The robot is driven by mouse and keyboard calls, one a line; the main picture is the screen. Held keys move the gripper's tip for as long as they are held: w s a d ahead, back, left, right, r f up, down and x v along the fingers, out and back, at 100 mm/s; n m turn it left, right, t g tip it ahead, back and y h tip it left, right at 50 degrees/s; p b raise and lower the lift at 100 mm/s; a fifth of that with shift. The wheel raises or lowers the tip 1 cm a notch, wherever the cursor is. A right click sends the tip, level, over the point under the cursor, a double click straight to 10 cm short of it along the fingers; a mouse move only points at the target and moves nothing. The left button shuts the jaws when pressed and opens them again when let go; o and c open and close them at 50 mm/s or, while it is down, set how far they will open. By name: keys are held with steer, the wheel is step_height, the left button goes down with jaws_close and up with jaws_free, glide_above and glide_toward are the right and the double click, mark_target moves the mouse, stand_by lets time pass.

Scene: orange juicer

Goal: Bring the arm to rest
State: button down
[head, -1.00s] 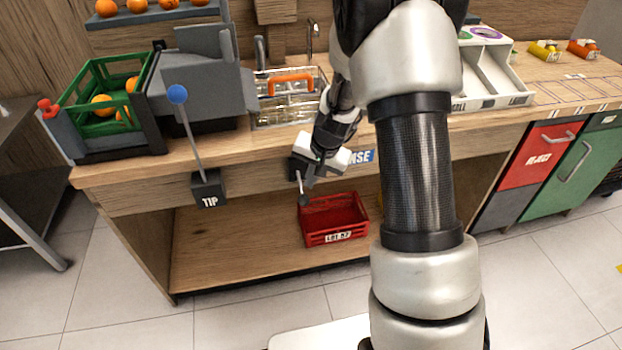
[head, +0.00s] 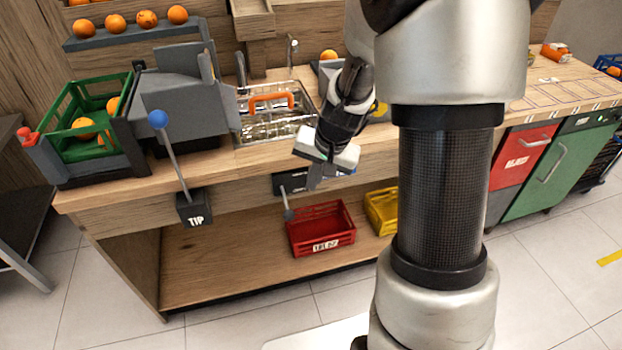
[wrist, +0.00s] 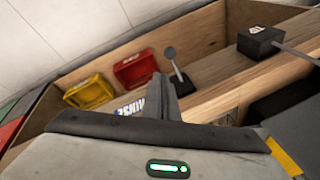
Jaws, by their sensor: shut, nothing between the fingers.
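My gripper (head: 316,183) is in front of the counter's front edge, with its fingers together and nothing between them. In the wrist view the closed fingers (wrist: 160,97) point over the counter's front. A dark lever box (head: 290,182) with a grey-knobbed lever hanging down is just left of the gripper and partly behind it. In the wrist view the lever's grey knob (wrist: 170,52) shows beyond the fingers, and they partly cover a blue label. Whether the fingers touch the box is unclear. My arm covers much of the right of the head view.
A TIP lever box (head: 194,208) with a blue knob is at the left. A red crate (head: 321,229) and a yellow crate (head: 381,211) are on the lower shelf. The sink (head: 270,125) and a green crate of oranges (head: 60,158) are on the counter. Floor in front looks clear.

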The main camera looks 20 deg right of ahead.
stand_by(0.3)
steer(key=s+a+r+n, duration=0.35)
steer(key=s+r, duration=0.35)
steer(key=r, duration=0.5)
steer(key=s+r+n+t+h, duration=0.25)
steer(key=s+r, duration=0.55)
steer(key=s, duration=0.6)
step_height(320, 180, up, 17)
steer(key=p, duration=1.6)
steer(key=shift+s+f+y+p, duration=0.2)
steer(key=shift+y+p, duration=0.1)
steer(key=shift+y, duration=0.15)
